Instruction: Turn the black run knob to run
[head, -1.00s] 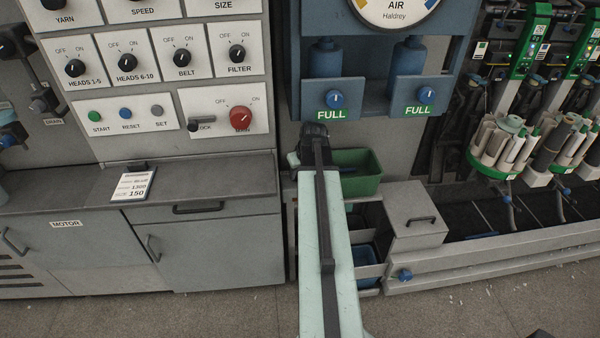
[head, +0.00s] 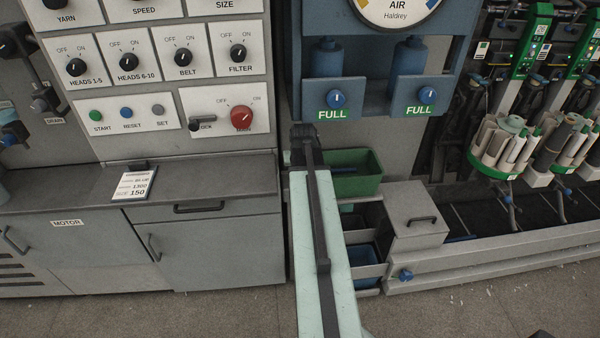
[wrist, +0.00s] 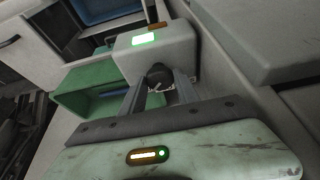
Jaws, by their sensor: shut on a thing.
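In the wrist view, a black round knob (wrist: 158,74) sits on the face of a light grey box (wrist: 178,45). My gripper (wrist: 160,84) has its two fingers on either side of this knob and is shut on it. A short white mark shows near the knob's lower edge; I cannot tell its exact setting. A bright green label (wrist: 146,40) is on the box, too small to read. In the head view, my arm hides the gripper and this knob.
A green bin (head: 355,172) stands beside my arm; it also shows left of the gripper in the wrist view (wrist: 88,92). A grey box with a handle (head: 415,222) is to its right. A grey cabinet (head: 220,250) stands left. The floor in front is clear.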

